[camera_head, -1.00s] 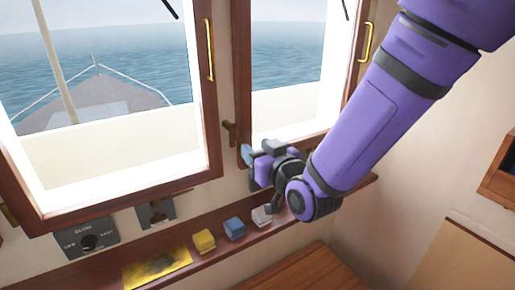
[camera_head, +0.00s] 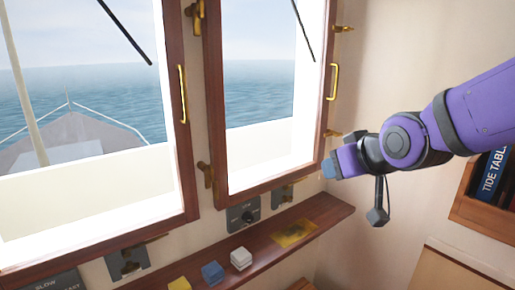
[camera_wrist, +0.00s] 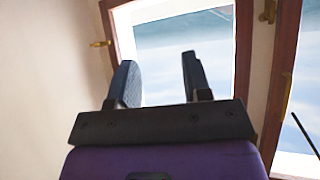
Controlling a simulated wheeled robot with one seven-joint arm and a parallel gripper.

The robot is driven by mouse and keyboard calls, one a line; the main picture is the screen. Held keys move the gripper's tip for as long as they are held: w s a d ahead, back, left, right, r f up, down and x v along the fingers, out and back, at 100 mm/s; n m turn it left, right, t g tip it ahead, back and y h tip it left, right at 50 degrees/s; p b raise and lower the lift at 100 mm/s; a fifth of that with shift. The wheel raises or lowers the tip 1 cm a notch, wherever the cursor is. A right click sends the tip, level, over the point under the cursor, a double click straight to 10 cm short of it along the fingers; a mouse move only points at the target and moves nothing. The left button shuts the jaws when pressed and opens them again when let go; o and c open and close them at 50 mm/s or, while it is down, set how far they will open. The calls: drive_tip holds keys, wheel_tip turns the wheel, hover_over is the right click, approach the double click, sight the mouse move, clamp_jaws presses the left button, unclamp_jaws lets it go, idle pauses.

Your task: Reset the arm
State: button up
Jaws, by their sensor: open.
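My gripper (camera_head: 328,168) is at the right in the head view, in front of the wall and the right edge of the right-hand window. My purple arm reaches in from the right edge and the wrist is folded. In the wrist view my gripper (camera_wrist: 160,80) has its two dark fingers apart with nothing between them. The window shows behind the fingers. No object is held.
A wooden shelf (camera_head: 318,218) below the windows carries a white block (camera_head: 241,259), a blue block (camera_head: 212,273), a yellow block (camera_head: 180,285) and a yellow sheet (camera_head: 295,234). A bookcase (camera_head: 484,215) with books stands at the right. The right-hand window (camera_head: 270,183) has a brass handle (camera_head: 334,82).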

drive_tip(key=s+d+r+m+g+h, duration=0.1)
drive_tip(key=s+d+m+g, duration=0.1)
drive_tip(key=s+d, duration=0.5)
drive_tip(key=s+d+r+m+g+h, duration=0.1)
drive_tip(key=s+d+m+g+h, duration=0.1)
drive_tip(key=s+d, duration=0.4)
drive_tip(key=s+g, duration=0.1)
drive_tip(key=s, duration=0.4)
drive_tip(key=shift+s+d, duration=0.2)
drive_tip(key=shift+d, duration=0.2)
drive_tip(key=shift+r, duration=0.1)
